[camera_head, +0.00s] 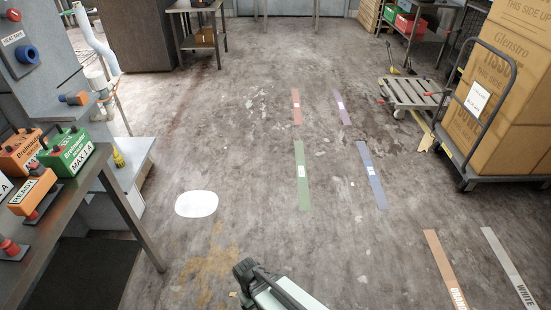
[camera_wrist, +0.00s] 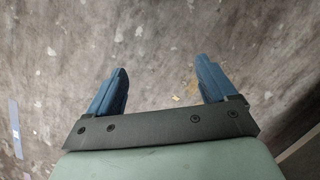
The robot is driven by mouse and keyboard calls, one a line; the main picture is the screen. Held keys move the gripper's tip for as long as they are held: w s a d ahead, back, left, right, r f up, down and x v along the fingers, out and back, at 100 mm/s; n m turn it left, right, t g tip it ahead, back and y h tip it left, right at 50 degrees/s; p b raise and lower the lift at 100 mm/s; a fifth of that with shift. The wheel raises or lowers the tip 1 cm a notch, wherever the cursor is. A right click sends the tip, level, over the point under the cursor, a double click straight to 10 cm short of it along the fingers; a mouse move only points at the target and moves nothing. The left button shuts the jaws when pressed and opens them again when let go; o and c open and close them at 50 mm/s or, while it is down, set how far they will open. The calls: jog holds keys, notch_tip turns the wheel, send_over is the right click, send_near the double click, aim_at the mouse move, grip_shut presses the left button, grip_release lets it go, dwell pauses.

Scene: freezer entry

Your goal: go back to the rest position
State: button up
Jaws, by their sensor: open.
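My gripper (camera_wrist: 161,80) shows in the wrist view with its two blue fingers spread apart and nothing between them. Behind the fingers is bare, stained floor. In the head view, part of my arm shows at the bottom middle, over open floor. The fingers cannot be made out there.
A metal bench (camera_head: 75,202) with orange and green boxes stands at the left. A cart (camera_head: 505,180) with large cartons (camera_head: 500,85) is at the right, beside a low pallet truck (camera_head: 412,93). Coloured floor strips (camera_head: 303,178) and a white patch (camera_head: 196,204) mark the clear middle floor.

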jog(key=s+d+f+m+g, duration=0.1)
jog(key=s+d+f+m, duration=0.1)
jog(key=d, duration=0.5)
jog(key=s+d+f+m+g+y, duration=0.1)
jog(key=s+d+f+m+g, duration=0.1)
jog(key=s+d, duration=0.3)
jog(key=s+d+f+m+g+y, duration=0.1)
jog(key=s+d+f+m, duration=0.2)
jog(key=d, duration=0.7)
jog(key=shift+s+d+f, duration=0.15)
jog(key=shift+s+f, duration=0.45)
